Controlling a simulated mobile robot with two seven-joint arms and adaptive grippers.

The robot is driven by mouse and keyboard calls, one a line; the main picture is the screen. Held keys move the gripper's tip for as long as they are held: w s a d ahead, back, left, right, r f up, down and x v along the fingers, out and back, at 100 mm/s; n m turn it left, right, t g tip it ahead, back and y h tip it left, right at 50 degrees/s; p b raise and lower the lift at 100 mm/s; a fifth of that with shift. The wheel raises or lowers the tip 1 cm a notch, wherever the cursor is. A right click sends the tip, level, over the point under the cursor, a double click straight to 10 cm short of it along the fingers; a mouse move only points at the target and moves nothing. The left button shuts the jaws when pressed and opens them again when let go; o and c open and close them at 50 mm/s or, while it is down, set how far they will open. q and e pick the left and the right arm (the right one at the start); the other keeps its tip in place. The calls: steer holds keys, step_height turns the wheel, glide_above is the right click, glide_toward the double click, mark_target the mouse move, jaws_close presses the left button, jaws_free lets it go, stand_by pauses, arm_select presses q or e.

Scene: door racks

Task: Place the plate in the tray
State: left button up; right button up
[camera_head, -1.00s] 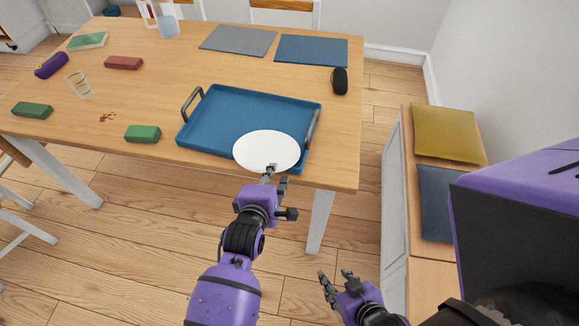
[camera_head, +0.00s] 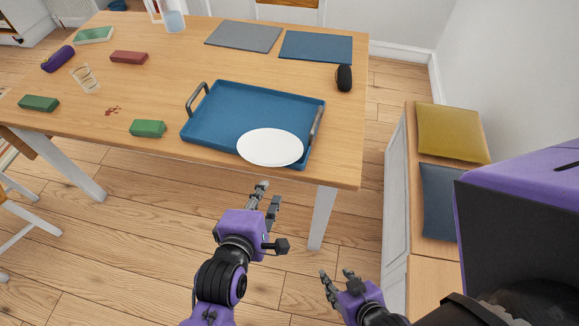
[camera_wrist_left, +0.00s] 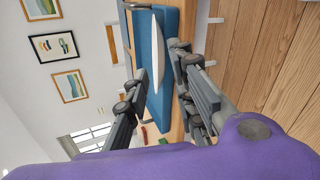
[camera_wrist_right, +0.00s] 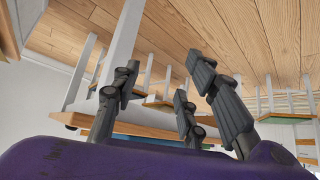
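The white round plate (camera_head: 270,147) is at the front right corner of the blue tray (camera_head: 232,108). It covers part of the tray's front rim in the head view; I cannot tell whether it rests on that rim or flat on the floor of the tray. The left wrist view shows the plate (camera_wrist_left: 157,48) almost edge-on against the tray (camera_wrist_left: 148,25). My left gripper (camera_head: 268,195) is open and empty, in front of the table edge and apart from the plate. My right gripper (camera_head: 337,275) is open and empty, lower right, away from the table.
Green blocks (camera_head: 148,128), a red block (camera_head: 129,57), a glass (camera_head: 86,78) and a red stain (camera_head: 112,110) are left of the tray. A dark rounded object (camera_head: 344,78) and placemats (camera_head: 316,46) lie behind it. A cushioned bench (camera_head: 408,190) stands at right.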

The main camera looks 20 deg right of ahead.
arm_select(q)
steer(key=s+a+f+m+y, duration=0.2)
steer(key=s+a+f+m, duration=0.2)
steer(key=a, duration=0.5)
steer(key=s+a+f+m+g+y, duration=0.1)
steer(key=s+a+f+m+y, duration=0.2)
steer(key=s+a+f+m, duration=0.2)
steer(key=s+a+f+m+g+y, duration=0.1)
steer(key=s+a+f+m, duration=0.3)
steer(key=s+a+f, duration=0.5)
steer(key=s+a+y, duration=0.1)
steer(key=a, duration=0.4)
steer(key=shift+m, duration=0.3)
arm_select(e)
steer(key=shift+w+r, duration=0.2)
steer(key=shift+w, duration=0.45)
steer(key=shift+w+r, duration=0.2)
steer(key=shift+w, duration=0.4)
